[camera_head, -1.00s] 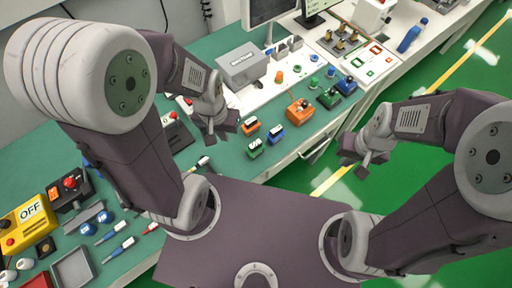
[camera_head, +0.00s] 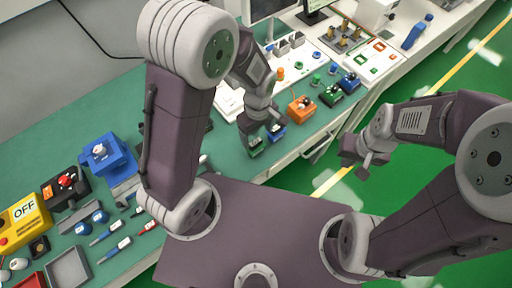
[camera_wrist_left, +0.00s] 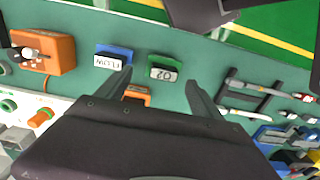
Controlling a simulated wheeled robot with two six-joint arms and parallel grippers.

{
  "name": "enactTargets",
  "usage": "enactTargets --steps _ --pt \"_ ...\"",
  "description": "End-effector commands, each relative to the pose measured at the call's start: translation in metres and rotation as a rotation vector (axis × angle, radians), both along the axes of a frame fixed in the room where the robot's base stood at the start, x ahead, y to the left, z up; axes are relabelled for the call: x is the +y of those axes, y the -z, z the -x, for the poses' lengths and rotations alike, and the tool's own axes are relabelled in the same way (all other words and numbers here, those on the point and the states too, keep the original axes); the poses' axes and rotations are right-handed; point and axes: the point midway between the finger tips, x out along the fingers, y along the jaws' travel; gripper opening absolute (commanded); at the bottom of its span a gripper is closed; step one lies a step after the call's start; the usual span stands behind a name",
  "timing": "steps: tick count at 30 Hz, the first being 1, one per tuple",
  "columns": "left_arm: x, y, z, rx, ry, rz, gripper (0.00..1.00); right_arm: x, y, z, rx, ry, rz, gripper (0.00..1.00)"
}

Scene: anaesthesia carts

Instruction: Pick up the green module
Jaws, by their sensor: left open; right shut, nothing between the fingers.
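The green module (camera_wrist_left: 163,68) is a small block with a white label reading "O2" in the left wrist view. It lies on the green bench mat, and in the head view (camera_head: 255,150) it shows just below my left gripper. My left gripper (camera_head: 261,126) is open above it. In the left wrist view its fingers (camera_wrist_left: 160,80) point toward the module, one either side, and I see no contact. A blue module labelled "FLOW" (camera_wrist_left: 112,58) sits beside it. An orange module (camera_wrist_left: 137,94) is partly hidden between the fingers. My right gripper (camera_head: 367,160) is shut and empty over the floor.
The bench edge is close to the modules.

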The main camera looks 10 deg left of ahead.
Motion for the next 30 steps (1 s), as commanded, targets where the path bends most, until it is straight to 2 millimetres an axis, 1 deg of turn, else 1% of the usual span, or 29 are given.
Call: enactTargets --steps 2,3,9,14,17,21,23,25,30 --pt "-0.001 -0.001 0.000 -0.002 0.003 0.000 0.76 0.000 -0.001 0.000 0.000 0.000 0.000 0.00" --pt "0.000 0.003 0.000 -0.001 0.002 0.001 0.76 0.000 -0.001 0.000 0.000 0.000 0.000 0.00" --pt "0.001 0.033 0.001 0.001 0.002 0.000 0.76 0.000 -0.001 0.000 0.000 0.000 0.000 0.00" --pt "0.001 0.038 0.001 -0.002 0.002 0.000 0.76 0.000 -0.001 0.000 0.000 0.000 0.000 0.00" --pt "0.003 0.052 0.003 0.003 0.001 -0.001 0.76 0.000 -0.003 0.000 0.000 0.000 0.000 0.00" --pt "0.005 0.078 0.003 0.001 0.002 0.000 0.76 0.000 -0.004 0.000 0.000 0.000 0.000 0.00" --pt "0.005 0.085 0.003 0.000 0.002 0.000 0.76 0.000 -0.004 0.000 0.000 0.000 0.000 0.00" --pt "0.005 0.088 0.002 -0.003 0.002 0.001 0.76 0.000 -0.004 0.000 0.000 0.000 0.000 0.00" --pt "0.004 0.089 0.002 -0.004 0.002 0.001 0.76 0.000 -0.003 0.000 0.000 0.000 0.000 0.00"
